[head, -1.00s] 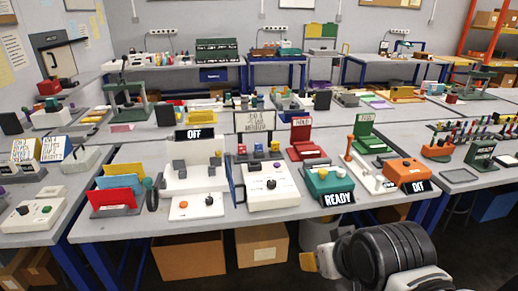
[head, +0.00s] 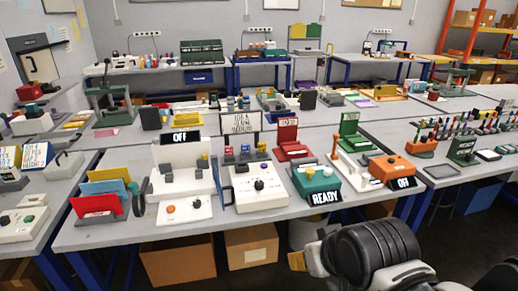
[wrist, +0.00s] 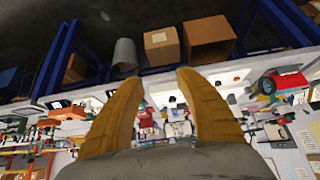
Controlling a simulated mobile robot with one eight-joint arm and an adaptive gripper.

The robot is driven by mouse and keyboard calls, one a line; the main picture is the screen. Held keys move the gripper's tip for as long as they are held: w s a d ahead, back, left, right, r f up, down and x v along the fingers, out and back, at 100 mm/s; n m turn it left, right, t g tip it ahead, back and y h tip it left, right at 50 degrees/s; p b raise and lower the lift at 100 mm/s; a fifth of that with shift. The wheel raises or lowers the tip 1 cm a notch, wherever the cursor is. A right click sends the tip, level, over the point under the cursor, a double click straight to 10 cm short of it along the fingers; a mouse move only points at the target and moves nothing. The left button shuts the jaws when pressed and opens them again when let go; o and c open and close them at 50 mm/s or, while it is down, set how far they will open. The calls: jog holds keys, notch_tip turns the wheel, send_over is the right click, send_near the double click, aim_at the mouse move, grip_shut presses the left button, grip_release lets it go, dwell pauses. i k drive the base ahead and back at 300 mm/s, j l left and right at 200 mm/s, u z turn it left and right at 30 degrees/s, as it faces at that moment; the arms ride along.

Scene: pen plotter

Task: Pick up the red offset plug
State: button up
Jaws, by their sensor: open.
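A small red piece (head: 229,152) stands at the left of a row with a blue piece (head: 245,151) and a purple piece (head: 262,149), at the back of a white control box (head: 257,196) on the front table. It is too small to tell whether it is the offset plug. My gripper (head: 297,260) is low in front of the table, well apart from this row. In the wrist view, its two yellow fingers (wrist: 158,82) are spread, with nothing between them. That view looks tilted across the tables, and I cannot pick out the plug there.
The front table also holds a teal box (head: 316,178) reading READY, an orange box (head: 393,168) reading OFF, a red stand (head: 292,143), a green stand (head: 352,135) and coloured folders (head: 100,195). Cardboard boxes (head: 250,247) sit on the floor beneath.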

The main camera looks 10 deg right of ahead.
aim_at(229, 151)
jog(key=i+j+z, duration=0.15)
jog(key=i, duration=0.35)
jog(key=i+j+z, duration=0.2)
jog(key=i, duration=0.25)
jog(key=i+j+z, duration=0.15)
jog(key=i+j, duration=0.3)
